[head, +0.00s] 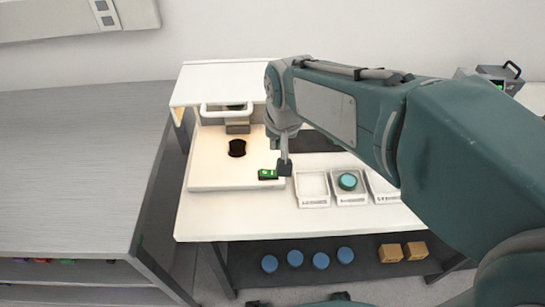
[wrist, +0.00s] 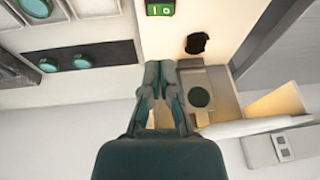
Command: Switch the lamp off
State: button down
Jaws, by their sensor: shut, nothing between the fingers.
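A green rocker switch (head: 268,174) in a dark housing sits at the front right of the instrument's pale base plate (head: 215,178). Its green face, with light marks, also shows at the top edge of the wrist view (wrist: 160,8). My gripper (head: 285,169) is shut and empty, pointing down just right of the switch in the head view. In the wrist view my gripper (wrist: 158,68) appears below the switch, apart from it in the picture. I cannot tell its height or any contact. The lamp itself is not clearly seen; a warm glow (wrist: 280,103) shows under the instrument's hood.
White trays stand right of the switch, one (head: 312,188) empty and one holding a teal disc (head: 348,181). A black round spot (head: 237,148) is on the base plate. The instrument's white hood (head: 220,82) overhangs behind. A grey bench (head: 75,170) stands left.

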aim_at(265, 172)
jog(key=shift+w+a+f, duration=0.15)
jog(key=shift+w, duration=0.3)
jog(key=shift+w+a+f, duration=0.1)
jog(key=shift+w+f, duration=0.05)
jog(key=shift+w, duration=0.25)
jog(key=x, duration=0.8)
jog(key=s+x, duration=0.1)
jog(key=x, duration=0.4)
jog(key=shift+a, duration=0.25)
jog(key=shift+a+f, duration=0.15)
jog(key=shift+f, duration=0.4)
jog(key=shift+a+f, duration=0.1)
jog(key=shift+f, duration=0.1)
